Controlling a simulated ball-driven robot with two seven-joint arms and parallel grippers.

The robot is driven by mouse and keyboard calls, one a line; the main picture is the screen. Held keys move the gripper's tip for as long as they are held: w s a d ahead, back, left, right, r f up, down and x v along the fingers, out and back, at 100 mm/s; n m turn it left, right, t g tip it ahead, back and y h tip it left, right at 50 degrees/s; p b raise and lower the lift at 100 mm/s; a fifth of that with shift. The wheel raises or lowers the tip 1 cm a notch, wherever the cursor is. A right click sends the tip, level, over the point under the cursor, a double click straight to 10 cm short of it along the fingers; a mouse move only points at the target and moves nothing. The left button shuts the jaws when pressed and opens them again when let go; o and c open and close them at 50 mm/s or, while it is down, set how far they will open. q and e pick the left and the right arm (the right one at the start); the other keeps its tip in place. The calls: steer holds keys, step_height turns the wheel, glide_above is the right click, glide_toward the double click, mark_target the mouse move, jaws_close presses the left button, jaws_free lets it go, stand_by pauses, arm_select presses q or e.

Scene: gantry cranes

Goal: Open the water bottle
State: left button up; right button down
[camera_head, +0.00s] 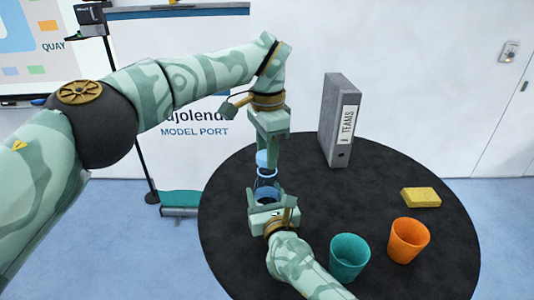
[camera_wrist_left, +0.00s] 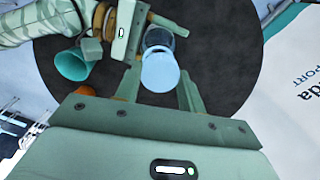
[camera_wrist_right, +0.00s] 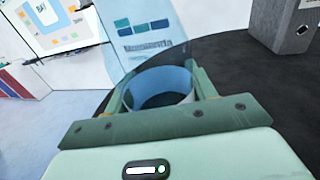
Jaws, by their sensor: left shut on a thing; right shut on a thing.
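The water bottle (camera_head: 266,181) stands upright over the round black table, see-through with blue in it. Its light blue cap (camera_head: 262,158) is at the top. My left gripper (camera_head: 267,155) points down from above and is shut on the cap, which also shows between its fingers in the left wrist view (camera_wrist_left: 160,73). My right gripper (camera_head: 266,196) is shut around the bottle's body from the front; the clear wall fills the space between its fingers in the right wrist view (camera_wrist_right: 158,85). I cannot tell whether cap and bottle are still joined.
On the black table (camera_head: 310,215), a teal cup (camera_head: 348,258) and an orange cup (camera_head: 407,241) stand to the right of my right arm. A yellow sponge-like block (camera_head: 420,197) lies at the right. A grey binder (camera_head: 338,120) stands at the back. The table between binder and cups is clear.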

arm_select(q)
steer(key=shift+r, duration=0.35)
steer(key=shift+r, duration=2)
arm_select(e)
steer(key=shift+c, duration=2.1)
jaws_free()
